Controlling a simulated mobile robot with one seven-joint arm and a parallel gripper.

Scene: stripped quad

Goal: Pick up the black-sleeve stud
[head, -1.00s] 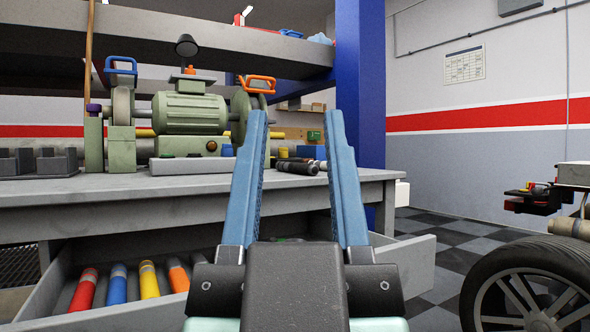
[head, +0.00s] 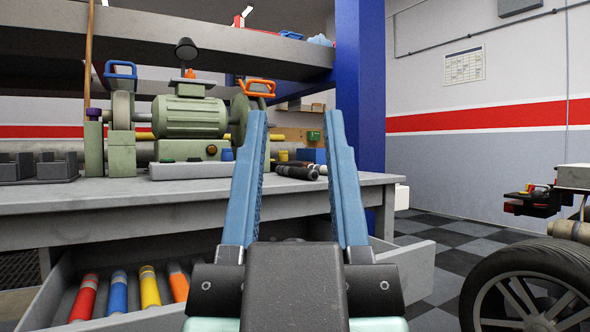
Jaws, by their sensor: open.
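My gripper (head: 295,114) is open and empty in the middle of the head view, its two blue fingers pointing up and away. Between the fingers, farther off, a black cylinder (head: 296,173) lies on the grey bench top near its right end. Its right end is close to the right finger, where another dark piece with a light grey end (head: 321,169) shows partly. I cannot tell for sure which of them is the black-sleeve stud. The open drawer (head: 415,265) below holds red (head: 84,298), blue (head: 118,292), yellow (head: 149,287) and orange (head: 178,282) studs; my gripper hides its middle.
A green bench grinder (head: 190,118) stands on the bench (head: 130,198), left of the fingers. A dark grey block tray (head: 38,168) is at far left. A blue post (head: 360,100) rises behind the right finger. A wheeled vehicle (head: 530,285) stands right; checkered floor between is clear.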

